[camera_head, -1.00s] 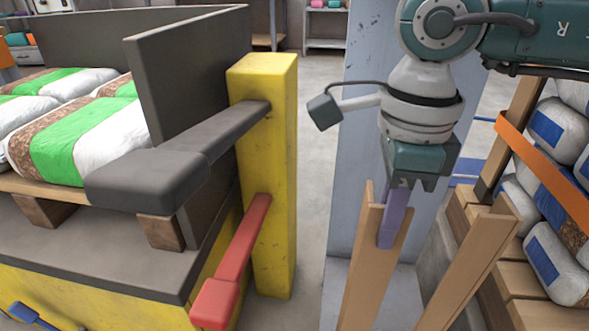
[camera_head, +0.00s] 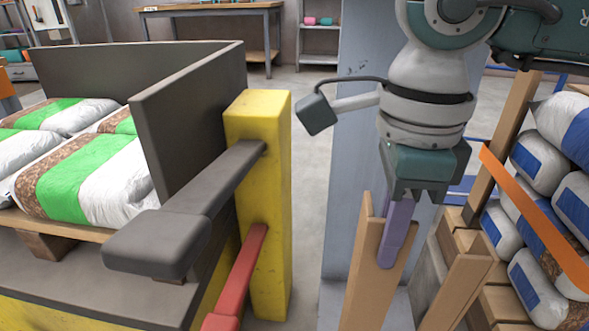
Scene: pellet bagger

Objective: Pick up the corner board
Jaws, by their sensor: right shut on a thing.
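Tan corner boards stand upright at the lower right of the head view. My right gripper (camera_head: 396,232) points down at the top of the nearer corner board (camera_head: 375,275). Its purple finger lies against the inner face of this board, and the gripper is shut on it. The other finger is hidden behind the board. A second corner board (camera_head: 455,292) stands just to the right, apart from the gripper. The lower ends of both boards are out of the frame. My left gripper is not in view.
A yellow post (camera_head: 258,200) with a grey lever (camera_head: 195,215) and a red lever (camera_head: 238,285) stands left of the gripper. Bags (camera_head: 85,170) lie on a pallet at left. At right, stacked bags (camera_head: 545,215) sit behind an orange strap (camera_head: 535,220). A grey-blue column (camera_head: 350,150) rises behind my arm.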

